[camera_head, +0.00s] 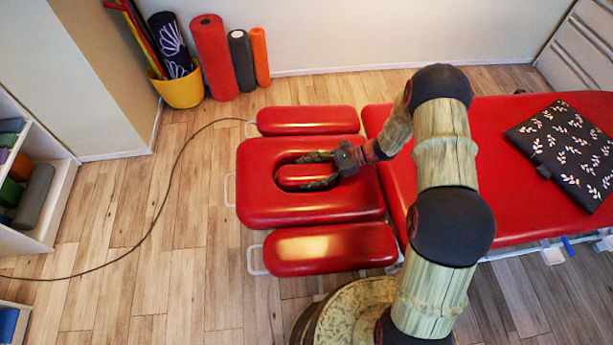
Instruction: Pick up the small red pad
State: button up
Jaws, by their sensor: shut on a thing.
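The small red pad (304,175) lies inside the oval opening of the red headrest cushion (262,209) in the head view. My gripper (318,170) reaches in from the right, with one finger along the pad's far side and one along its near side. The fingers are shut on the pad. I cannot tell whether the pad is raised above the headrest. Part of its right end is hidden by my gripper.
Red armrest pads flank the headrest at the far side (306,121) and near side (330,248). The red table (510,225) extends right, bearing a dark leaf-patterned cushion (568,150). Foam rollers (214,55) and a yellow bucket (182,92) stand by the wall. A cable crosses the floor.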

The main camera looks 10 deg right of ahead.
jog(key=shift+c, duration=0.8)
